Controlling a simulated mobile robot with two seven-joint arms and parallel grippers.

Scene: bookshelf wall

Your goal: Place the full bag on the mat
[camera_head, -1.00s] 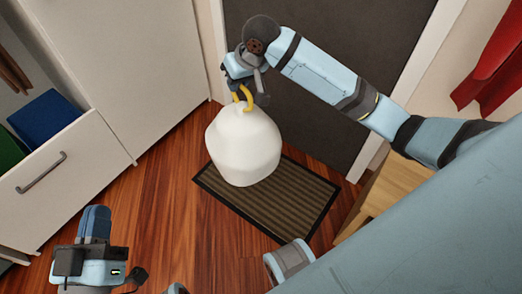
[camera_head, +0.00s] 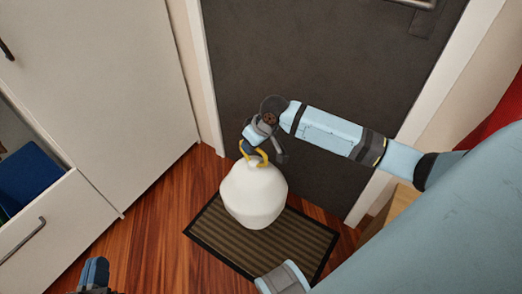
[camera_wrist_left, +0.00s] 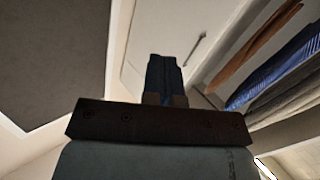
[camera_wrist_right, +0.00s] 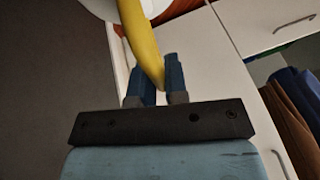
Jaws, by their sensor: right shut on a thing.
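The full bag (camera_head: 254,196) is white and rounded with yellow handles (camera_head: 262,158). It hangs upright over the left and middle part of the dark striped mat (camera_head: 305,240). I cannot tell whether its bottom touches the mat. My right gripper (camera_head: 249,148) is shut on the yellow handle above the bag. In the right wrist view the yellow handle (camera_wrist_right: 143,45) runs between the two blue fingertips (camera_wrist_right: 158,75). My left gripper (camera_head: 95,272) is at the lower left edge of the head view, well away from the bag. In the left wrist view its fingers (camera_wrist_left: 163,78) are together and empty.
A dark grey door (camera_head: 310,65) stands just behind the mat. A white cabinet with an open drawer (camera_head: 45,225) holding a blue item (camera_head: 28,180) is on the left. Wooden floor (camera_head: 165,225) is clear between cabinet and mat. A red cloth (camera_head: 495,120) hangs at right.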

